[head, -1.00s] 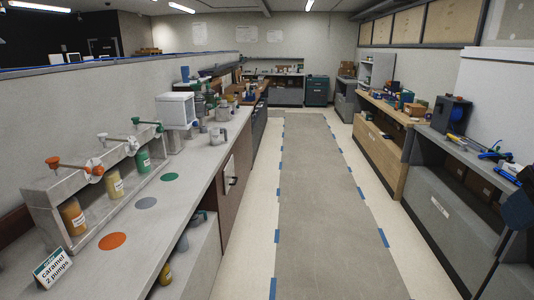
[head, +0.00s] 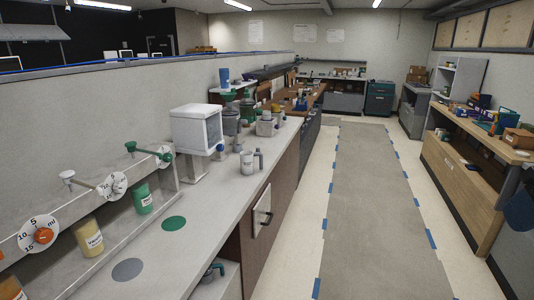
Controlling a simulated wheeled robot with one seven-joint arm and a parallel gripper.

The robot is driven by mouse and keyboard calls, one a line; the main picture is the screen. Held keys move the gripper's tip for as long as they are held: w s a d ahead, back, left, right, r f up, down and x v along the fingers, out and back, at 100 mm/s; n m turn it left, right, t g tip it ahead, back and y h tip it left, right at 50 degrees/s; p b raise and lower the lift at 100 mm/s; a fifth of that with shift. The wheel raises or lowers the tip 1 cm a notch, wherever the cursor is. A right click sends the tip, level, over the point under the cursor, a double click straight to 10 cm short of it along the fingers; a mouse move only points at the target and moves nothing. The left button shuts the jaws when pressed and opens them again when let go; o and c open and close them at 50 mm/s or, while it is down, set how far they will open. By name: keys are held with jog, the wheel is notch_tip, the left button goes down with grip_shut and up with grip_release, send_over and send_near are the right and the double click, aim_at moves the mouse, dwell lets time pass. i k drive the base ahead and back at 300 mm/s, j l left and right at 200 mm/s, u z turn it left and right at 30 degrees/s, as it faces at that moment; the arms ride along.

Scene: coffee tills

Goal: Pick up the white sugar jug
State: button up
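A small pale grey-white jug (head: 247,162) with a handle on its right stands upright on the left counter (head: 213,190), near its front edge. Its label is too small to read, so I cannot tell if it is the sugar jug. Another pale container (head: 266,126) stands farther back, among grey lidded canisters (head: 230,121). My gripper is not in view, and nothing is seen touching the jug.
A white box-shaped dispenser (head: 195,130) stands left of the jug. Pump dispensers with green (head: 143,198) and yellow (head: 89,238) bottles line the near left. The grey aisle mat (head: 365,200) is clear. A wooden counter (head: 462,185) stands right.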

aim_at(246, 157)
jog(key=i+l+u, duration=0.7)
jog(key=i, duration=0.2)
jog(key=i+l+u, duration=0.4)
jog(key=i+l+z, duration=0.15)
jog(key=i+l, duration=0.2)
jog(key=i, duration=0.15)
jog(key=i+l+z, duration=0.15)
jog(key=i, duration=0.35)
jog(key=i+l+z, duration=0.15)
jog(key=i+l, duration=0.15)
jog(key=i, duration=0.2)
jog(key=i+l+z, duration=0.15)
jog(key=i, duration=0.4)
